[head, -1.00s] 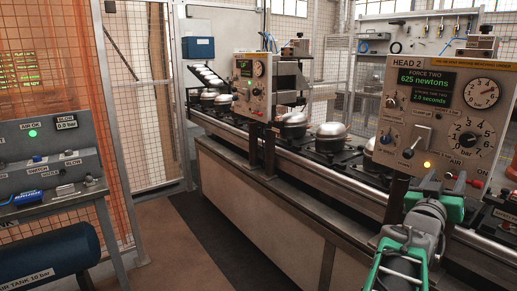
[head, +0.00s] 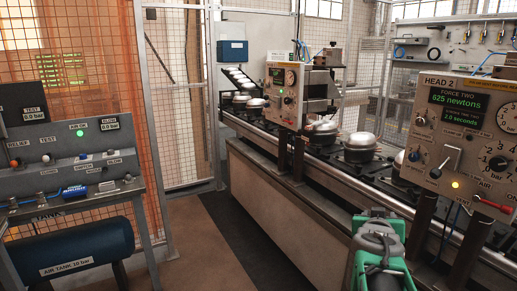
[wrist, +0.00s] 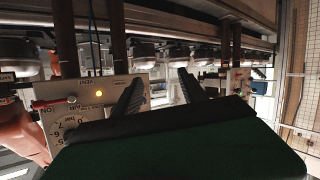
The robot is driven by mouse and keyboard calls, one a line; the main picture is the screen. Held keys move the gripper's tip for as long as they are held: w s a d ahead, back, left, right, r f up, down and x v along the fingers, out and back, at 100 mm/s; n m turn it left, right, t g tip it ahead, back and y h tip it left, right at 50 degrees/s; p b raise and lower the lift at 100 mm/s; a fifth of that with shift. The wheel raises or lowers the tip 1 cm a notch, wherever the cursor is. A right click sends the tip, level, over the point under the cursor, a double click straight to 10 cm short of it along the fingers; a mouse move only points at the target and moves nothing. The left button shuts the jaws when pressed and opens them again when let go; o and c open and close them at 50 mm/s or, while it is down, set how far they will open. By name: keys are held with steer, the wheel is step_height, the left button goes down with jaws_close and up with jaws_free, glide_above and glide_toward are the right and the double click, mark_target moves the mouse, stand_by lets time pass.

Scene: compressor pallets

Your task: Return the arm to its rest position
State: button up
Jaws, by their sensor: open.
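My gripper (head: 380,222) shows in the head view at the lower right, green and dark, in front of the conveyor's near edge. It stands clear of the HEAD 2 panel (head: 464,132), to its lower left. In the wrist view, the two dark fingers of my gripper (wrist: 162,86) are spread apart with nothing between them. The wrist picture is upside down, and the HEAD 2 panel (wrist: 112,92) shows behind the left finger with its amber lamp lit. The display on HEAD 2 reads 625 newtons and 2.0 seconds.
The conveyor (head: 280,185) carries several silver domed compressors (head: 360,142) past another gauge panel (head: 284,92). A control desk (head: 75,160) with a blue air tank (head: 72,250) stands at the left, before mesh fencing (head: 178,90). The floor between desk and conveyor is clear.

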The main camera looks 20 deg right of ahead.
steer(key=w+a+f+n+g+y+p, duration=0.15)
steer(key=a+y, duration=0.25)
steer(key=a, duration=0.7)
steer(key=a+f+n+y+p, duration=0.3)
steer(key=a, duration=0.8)
steer(key=s+a+f+n+g+y+p, duration=0.3)
steer(key=s+a+g, duration=0.2)
steer(key=s+a, duration=0.5)
steer(key=a, duration=0.4)
steer(key=shift+f+y, duration=0.15)
steer(key=shift+y, duration=0.15)
steer(key=shift+c, duration=0.3)
